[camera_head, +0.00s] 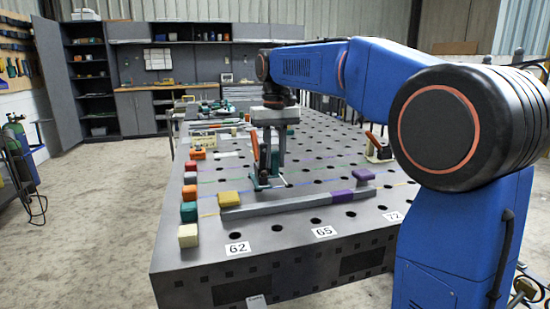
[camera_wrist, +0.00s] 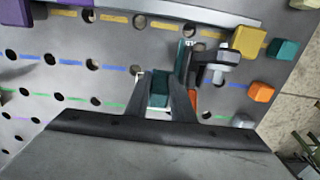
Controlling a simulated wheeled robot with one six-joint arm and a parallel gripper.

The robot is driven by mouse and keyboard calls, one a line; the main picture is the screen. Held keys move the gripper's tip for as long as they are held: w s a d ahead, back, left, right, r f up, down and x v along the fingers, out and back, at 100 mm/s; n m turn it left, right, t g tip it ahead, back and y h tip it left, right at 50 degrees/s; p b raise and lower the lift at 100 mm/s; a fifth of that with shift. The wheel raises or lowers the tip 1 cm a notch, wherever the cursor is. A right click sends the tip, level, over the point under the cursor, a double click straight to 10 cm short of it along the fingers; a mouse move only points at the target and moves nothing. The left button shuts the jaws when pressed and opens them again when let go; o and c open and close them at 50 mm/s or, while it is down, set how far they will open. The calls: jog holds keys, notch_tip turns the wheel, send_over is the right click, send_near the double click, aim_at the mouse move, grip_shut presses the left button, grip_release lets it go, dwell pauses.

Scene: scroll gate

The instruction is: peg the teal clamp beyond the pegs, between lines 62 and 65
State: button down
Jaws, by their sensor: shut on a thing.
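The teal clamp (camera_head: 265,183), with an orange handle and a teal base, is upright at the table, just behind the long grey bar. My gripper (camera_head: 271,160) points down and is shut on it. In the wrist view the gripper (camera_wrist: 166,105) has a teal part of the clamp between its fingers; a steel bolt and the orange handle (camera_wrist: 192,98) show to the right. I cannot tell whether its base touches the table. The labels 62 (camera_head: 238,248) and 65 (camera_head: 324,232) are on the front edge; the clamp appears between them, farther back.
The grey bar (camera_head: 290,206) carries a purple band, with a yellow block (camera_head: 229,198) and a purple block (camera_head: 363,176) by its ends. Several coloured blocks line the left edge. Another orange-handled clamp (camera_head: 378,151) stands at right. The perforated table (camera_head: 190,262) has coloured dashed lines.

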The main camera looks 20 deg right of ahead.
aim_at(275, 176)
jog(key=shift+f, duration=2.1)
dwell(1.3)
jog(key=c, duration=1.4)
grip_release()
jog(key=shift+f, duration=0.1)
jog(key=shift+c, duration=0.2)
notch_tip(275, 176, up, 18)
jog(key=shift+f, duration=0.25)
